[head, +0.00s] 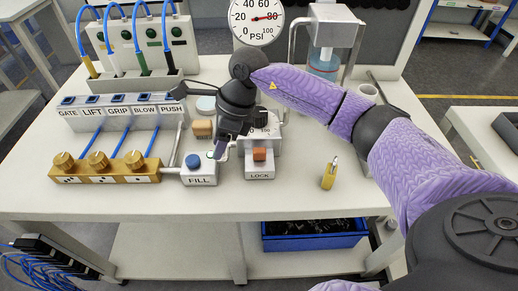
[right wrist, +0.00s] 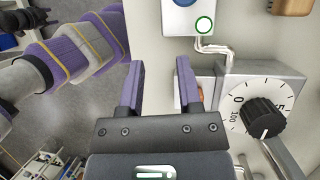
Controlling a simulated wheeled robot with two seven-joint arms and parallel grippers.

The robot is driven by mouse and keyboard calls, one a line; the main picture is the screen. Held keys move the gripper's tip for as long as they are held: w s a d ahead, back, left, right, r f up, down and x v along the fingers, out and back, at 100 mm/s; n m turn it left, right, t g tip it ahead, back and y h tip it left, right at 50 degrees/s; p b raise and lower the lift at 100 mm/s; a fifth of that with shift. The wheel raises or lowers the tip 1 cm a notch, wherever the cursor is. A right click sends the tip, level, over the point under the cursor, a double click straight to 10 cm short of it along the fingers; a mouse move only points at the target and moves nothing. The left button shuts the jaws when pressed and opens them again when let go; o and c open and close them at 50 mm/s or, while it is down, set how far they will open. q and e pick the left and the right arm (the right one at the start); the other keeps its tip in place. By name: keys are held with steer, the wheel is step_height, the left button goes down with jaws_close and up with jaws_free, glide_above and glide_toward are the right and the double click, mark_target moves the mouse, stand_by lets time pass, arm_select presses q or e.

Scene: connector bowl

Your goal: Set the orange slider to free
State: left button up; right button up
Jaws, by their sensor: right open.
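The orange slider (head: 259,154) sits on a small pale block (head: 260,171) whose front is labelled LOCK. No "free" label is readable. In the right wrist view only a sliver of the orange slider (right wrist: 201,92) shows, beside the right-hand finger. My right gripper (head: 221,152) is open and empty, above the table between the FILL box and the LOCK block, left of the slider. Its two purple fingers (right wrist: 161,88) are spread apart in the right wrist view. I cannot tell whether a finger touches the block. My left gripper is not seen.
The FILL box (head: 198,170) with a blue button stands left of the slider. A dial with a black knob (right wrist: 264,117) is behind it. A brass valve row (head: 105,167) lies further left. A small yellow item (head: 329,173) stands right, with bare table around it.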

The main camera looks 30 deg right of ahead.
mark_target(259, 150)
steer(key=d+h, duration=0.1)
steer(key=d, duration=0.2)
steer(key=d+r+h, duration=0.1)
steer(key=d, duration=0.1)
steer(key=d+r+g+h, duration=0.1)
steer(key=d+h, duration=0.1)
steer(key=d, duration=0.1)
steer(key=shift+s+d, duration=0.2)
steer(key=shift+d, duration=0.15)
steer(key=f+b, duration=0.1)
steer(key=f, duration=0.3)
steer(key=f+b, duration=0.1)
steer(key=f, duration=0.4)
steer(key=shift+d+f, duration=0.2)
steer(key=shift+f, duration=0.1)
steer(key=shift+c, duration=0.3)
jaws_close()
